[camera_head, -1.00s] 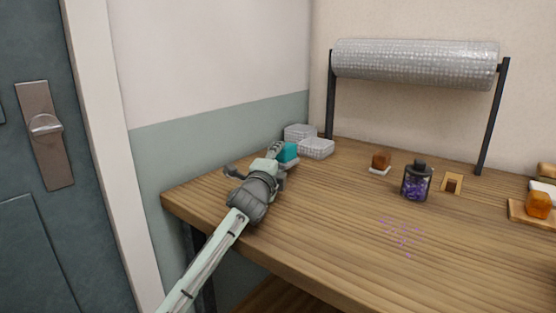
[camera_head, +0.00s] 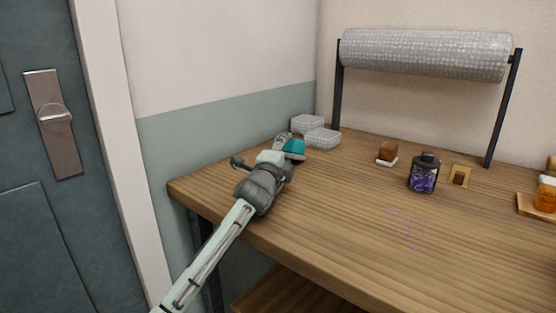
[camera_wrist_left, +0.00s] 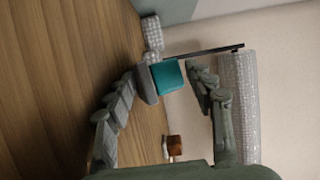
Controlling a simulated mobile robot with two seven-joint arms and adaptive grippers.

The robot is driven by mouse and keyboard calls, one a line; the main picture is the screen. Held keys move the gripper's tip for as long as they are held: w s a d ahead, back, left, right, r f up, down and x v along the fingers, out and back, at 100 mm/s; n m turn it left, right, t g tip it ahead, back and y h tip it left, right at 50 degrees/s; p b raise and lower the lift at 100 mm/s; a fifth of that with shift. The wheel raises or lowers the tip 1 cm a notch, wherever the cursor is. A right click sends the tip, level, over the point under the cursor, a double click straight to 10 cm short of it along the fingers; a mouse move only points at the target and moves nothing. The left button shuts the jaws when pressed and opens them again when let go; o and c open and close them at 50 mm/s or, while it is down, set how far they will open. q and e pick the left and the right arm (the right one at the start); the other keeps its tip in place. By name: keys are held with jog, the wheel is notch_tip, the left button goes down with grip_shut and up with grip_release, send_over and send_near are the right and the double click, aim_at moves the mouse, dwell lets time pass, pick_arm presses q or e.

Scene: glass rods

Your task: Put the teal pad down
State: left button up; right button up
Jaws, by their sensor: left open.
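The teal pad (camera_head: 294,147) is at the far left of the wooden table, just beyond my left gripper (camera_head: 284,147). In the left wrist view the teal pad (camera_wrist_left: 167,77) shows as a teal block with a grey piece (camera_wrist_left: 147,84) on its table side. My left gripper (camera_wrist_left: 161,78) is open, its fingers on either side of the pad with a visible gap on the right. Whether the other finger touches the grey piece, I cannot tell. The pad's underside is hidden. My right gripper is not in view.
Two bubble-wrapped boxes (camera_head: 322,138) sit just behind the pad. A bubble-wrap roll (camera_head: 425,54) hangs on a black stand. A brown block (camera_head: 388,151), a dark jar (camera_head: 423,174) and purple bits (camera_head: 407,222) lie to the right. The table's front middle is clear.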

pick_arm(q)
jog(key=v, duration=1.2)
jog(key=shift+r, duration=0.15)
